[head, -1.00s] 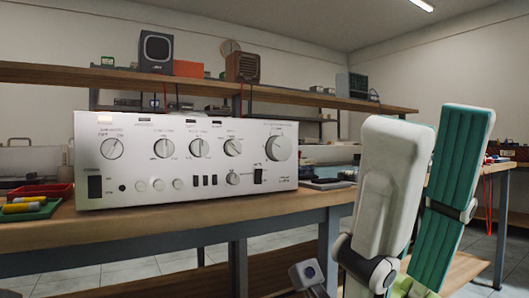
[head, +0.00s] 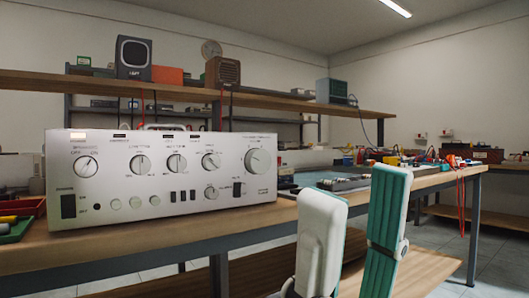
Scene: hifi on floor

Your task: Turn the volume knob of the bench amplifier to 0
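The silver amplifier (head: 160,178) stands on the wooden bench, its front panel facing me. Its largest knob (head: 258,161), at the right of the panel, looks like the volume knob; its scale marks are too small to read. My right gripper (head: 357,184) is to the right of the amplifier and nearer to me. Its two fingers, white-backed with teal ribbed pads, point up with a gap between them and nothing held. It is apart from the knob. My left gripper is not in view.
Smaller knobs, buttons and dark switches share the panel. The bench (head: 130,243) has bare wood in front of the amplifier. A red tray (head: 22,206) is at the left; a dark mat and small parts lie at the right. A shelf (head: 180,88) runs behind.

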